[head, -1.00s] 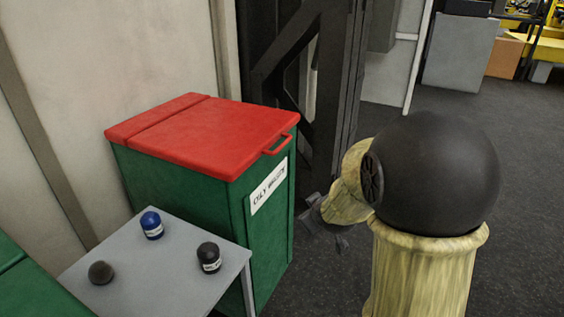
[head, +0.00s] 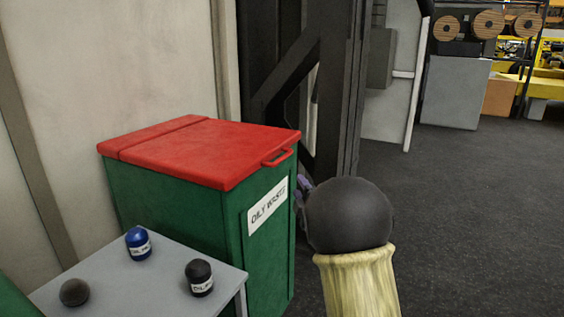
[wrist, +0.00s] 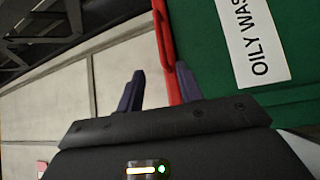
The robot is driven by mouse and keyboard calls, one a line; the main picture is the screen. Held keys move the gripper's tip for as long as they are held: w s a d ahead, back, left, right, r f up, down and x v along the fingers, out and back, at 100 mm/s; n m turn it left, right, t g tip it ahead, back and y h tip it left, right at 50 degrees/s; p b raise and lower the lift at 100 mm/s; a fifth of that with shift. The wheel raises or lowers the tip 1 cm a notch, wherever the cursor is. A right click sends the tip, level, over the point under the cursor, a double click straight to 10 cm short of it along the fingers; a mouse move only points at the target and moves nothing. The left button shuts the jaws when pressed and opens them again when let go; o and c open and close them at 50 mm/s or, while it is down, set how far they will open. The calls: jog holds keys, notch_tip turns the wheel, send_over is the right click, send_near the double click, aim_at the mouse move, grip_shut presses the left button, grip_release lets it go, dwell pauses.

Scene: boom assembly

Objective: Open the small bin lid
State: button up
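The small bin (head: 190,217) is a green box labelled "OILY WASTE" with a flat red lid (head: 200,150), which is closed. A red handle (head: 279,157) sticks out from the lid's front edge. In the wrist view the lid's red edge (wrist: 162,35) and handle (wrist: 182,78) show beside the green front. My gripper (wrist: 160,90) is open, its two dark fingers apart. The handle appears beside or near the right finger; I cannot tell whether they touch. In the head view my arm mostly hides the gripper, with a finger just right of the bin.
A grey table (head: 150,285) stands in front of the bin, holding a blue container (head: 138,243), a black container (head: 199,277) and a dark ball (head: 74,292). A dark steel column (head: 335,90) rises behind the bin. Open floor (head: 475,220) lies to the right.

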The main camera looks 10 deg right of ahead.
aim_at(282, 159)
jog(key=shift+w, duration=0.15)
jog(key=p+x, duration=0.2)
jog(key=x, duration=1.5)
jog(key=shift+w, duration=0.1)
jog(key=shift+c, duration=0.5)
grip_shut()
